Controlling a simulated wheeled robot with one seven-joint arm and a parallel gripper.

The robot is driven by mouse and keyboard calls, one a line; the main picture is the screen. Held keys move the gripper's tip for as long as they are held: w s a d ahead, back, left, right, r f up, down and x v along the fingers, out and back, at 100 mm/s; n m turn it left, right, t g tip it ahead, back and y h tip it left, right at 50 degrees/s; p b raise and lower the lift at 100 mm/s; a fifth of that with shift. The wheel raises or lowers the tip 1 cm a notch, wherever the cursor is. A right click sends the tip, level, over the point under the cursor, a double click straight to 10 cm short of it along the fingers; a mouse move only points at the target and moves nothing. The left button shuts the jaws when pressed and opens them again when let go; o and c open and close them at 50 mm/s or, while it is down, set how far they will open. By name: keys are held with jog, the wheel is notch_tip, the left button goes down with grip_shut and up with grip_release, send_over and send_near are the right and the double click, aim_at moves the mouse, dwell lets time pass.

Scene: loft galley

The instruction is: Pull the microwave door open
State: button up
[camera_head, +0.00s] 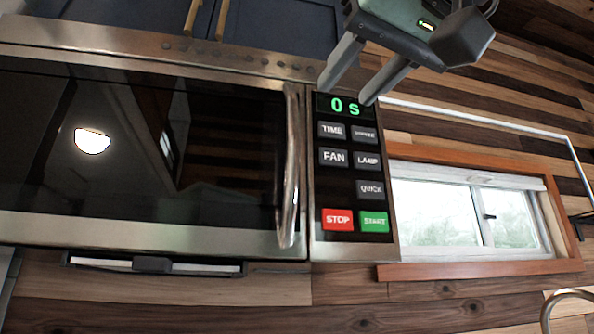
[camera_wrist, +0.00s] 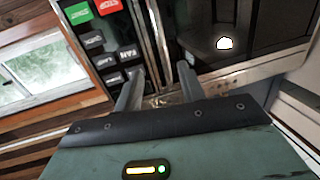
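The microwave (camera_head: 120,235) has a dark glass door (camera_head: 140,150) with a steel frame. The door looks closed. Its upright curved steel handle (camera_head: 290,165) is at the door's right edge, beside the control panel (camera_head: 352,170). My gripper (camera_head: 346,94) is open, with its fingers over the panel's top in the head view, up and right of the handle. In the wrist view, my gripper (camera_wrist: 157,82) has its two fingers apart, and the handle (camera_wrist: 157,25) lines up with the gap between them. Nothing is held. I cannot tell the remaining depth to the handle.
Dark blue cabinets (camera_head: 275,32) with brass pulls are above the microwave. A wood-framed window (camera_head: 465,215) is on the wood-plank wall to the right. A curved metal tap (camera_head: 560,300) shows at lower right. The space right of the panel looks clear.

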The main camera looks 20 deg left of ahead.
aim_at(296, 131)
jog(key=shift+y, duration=0.3)
jog(key=p+x, duration=0.1)
jog(key=x, duration=0.4)
jog(key=r+p+x, duration=0.1)
jog(key=p+x, duration=0.1)
jog(key=x, duration=0.4)
jog(key=r+p+x, duration=0.1)
jog(key=p+x, duration=0.1)
jog(key=x, duration=0.3)
jog(key=shift+w+a, duration=0.15)
jog(key=shift+a, duration=0.05)
grip_shut()
